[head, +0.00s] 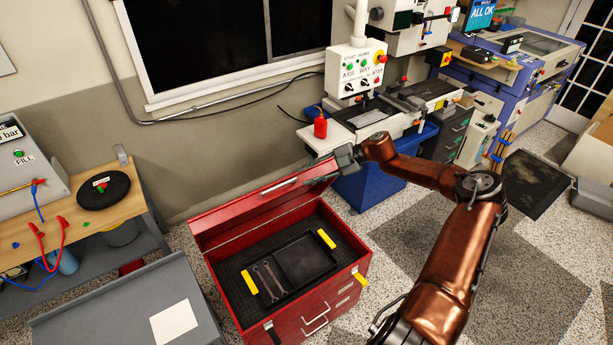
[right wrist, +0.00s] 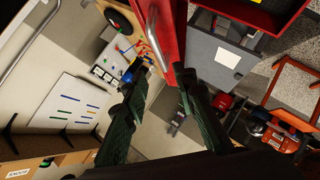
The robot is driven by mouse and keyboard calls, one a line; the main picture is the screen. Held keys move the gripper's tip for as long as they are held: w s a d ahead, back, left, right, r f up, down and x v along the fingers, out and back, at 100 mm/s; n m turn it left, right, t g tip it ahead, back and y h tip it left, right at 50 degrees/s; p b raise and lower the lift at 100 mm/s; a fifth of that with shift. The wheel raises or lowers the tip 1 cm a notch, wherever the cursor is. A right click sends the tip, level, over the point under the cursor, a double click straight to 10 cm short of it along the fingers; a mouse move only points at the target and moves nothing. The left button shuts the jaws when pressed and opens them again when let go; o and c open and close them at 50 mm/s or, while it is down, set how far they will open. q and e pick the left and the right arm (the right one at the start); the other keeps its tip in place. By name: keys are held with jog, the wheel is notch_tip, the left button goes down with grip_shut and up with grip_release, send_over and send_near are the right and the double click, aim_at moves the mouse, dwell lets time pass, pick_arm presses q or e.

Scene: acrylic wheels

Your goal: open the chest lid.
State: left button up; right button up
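The red chest (head: 318,297) stands on the floor in the head view. Its lid (head: 235,214) is raised along the back side, and the inside is uncovered. A metal handle bar (head: 279,186) shows on the lid. My right gripper (head: 345,158) is at the lid's right end in the head view. In the right wrist view its two dark fingers (right wrist: 163,88) are spread apart, with the red lid (right wrist: 172,32) showing beyond and between the tips. I cannot tell whether a finger touches the lid. My left gripper is not in view.
A black tray (head: 290,288) with yellow handles and wrenches lies inside the chest. A grey panel (head: 110,305) and a wooden bench (head: 110,205) stand to the left. A blue bin (head: 370,188) and a machine with a red bottle (head: 320,124) stand behind the gripper.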

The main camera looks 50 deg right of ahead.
jog(key=shift+a+f, duration=0.25)
jog(key=shift+a, duration=0.1)
jog(key=shift+c, duration=0.7)
jog(key=a+f+y, duration=0.1)
jog(key=a+f, duration=0.1)
jog(key=a, duration=0.1)
jog(key=w+a+f+m+t+y+p, duration=0.1)
jog(key=a+f, duration=0.1)
jog(key=a, duration=0.2)
jog(key=a+f+t+y, duration=0.1)
jog(key=a+f, duration=0.1)
jog(key=a, duration=0.1)
jog(key=shift+w+a+m, duration=0.2)
jog(key=shift+a+m, duration=0.1)
jog(key=shift+a, duration=0.1)
grip_shut()
jog(key=s+a+f+m+t+p, duration=0.1)
jog(key=a+f+m+t+p, duration=0.1)
jog(key=a+m+t, duration=0.45)
jog(key=s+d+f+m+t+h+p, duration=0.25)
jog(key=s+m+h, duration=0.55)
jog(key=m+h, duration=0.65)
jog(key=r+p+x, duration=0.1)
jog(key=p+x, duration=0.2)
jog(key=x, duration=1)
jog(key=shift+d+r+n+t+h, duration=0.15)
jog(key=shift+d+n+t+h, duration=0.25)
jog(key=shift+d+h, duration=0.05)
